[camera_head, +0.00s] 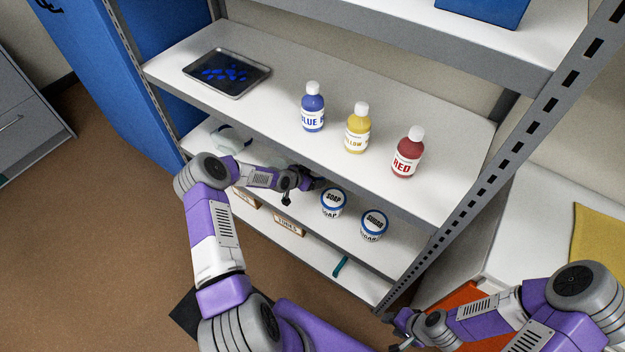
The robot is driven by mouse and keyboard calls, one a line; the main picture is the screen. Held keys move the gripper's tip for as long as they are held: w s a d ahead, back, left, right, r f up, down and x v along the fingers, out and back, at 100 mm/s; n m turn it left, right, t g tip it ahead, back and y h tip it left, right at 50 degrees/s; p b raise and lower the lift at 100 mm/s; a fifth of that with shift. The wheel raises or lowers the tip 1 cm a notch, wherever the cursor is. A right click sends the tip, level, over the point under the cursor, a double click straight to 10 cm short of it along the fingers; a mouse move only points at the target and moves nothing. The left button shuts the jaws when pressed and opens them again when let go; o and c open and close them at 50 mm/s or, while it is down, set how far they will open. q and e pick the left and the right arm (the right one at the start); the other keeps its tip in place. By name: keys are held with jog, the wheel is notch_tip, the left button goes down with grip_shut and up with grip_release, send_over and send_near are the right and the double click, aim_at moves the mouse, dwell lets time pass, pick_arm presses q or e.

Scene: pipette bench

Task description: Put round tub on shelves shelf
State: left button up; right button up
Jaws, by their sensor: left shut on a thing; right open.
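A white round tub with a blue-rimmed lid marked SOAP (333,204) is at the middle shelf (405,256). My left gripper (312,183) reaches in over that shelf and is shut at the far left side of the SOAP tub. Its fingertips are partly hidden, and I cannot tell whether the tub touches the shelf. A second similar tub marked SUGAR (374,226) stands to its right. My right gripper (398,338) is low at the bottom edge, away from the shelves, open; no object shows in it.
The shelf above holds blue (312,112), yellow (357,134) and red (406,160) bottles and a dark tray (226,74) of blue pieces. Labelled boxes (288,223) sit on the lowest shelf. A grey slotted upright (490,175) bounds the right side.

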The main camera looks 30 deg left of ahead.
pick_arm(q)
jog(key=shift+w+f, duration=0.25)
jog(key=shift+f, duration=0.25)
jog(key=shift+r, duration=0.15)
jog(key=o, duration=1.1)
jog(key=shift+f, duration=0.2)
jog(key=shift+r, duration=0.15)
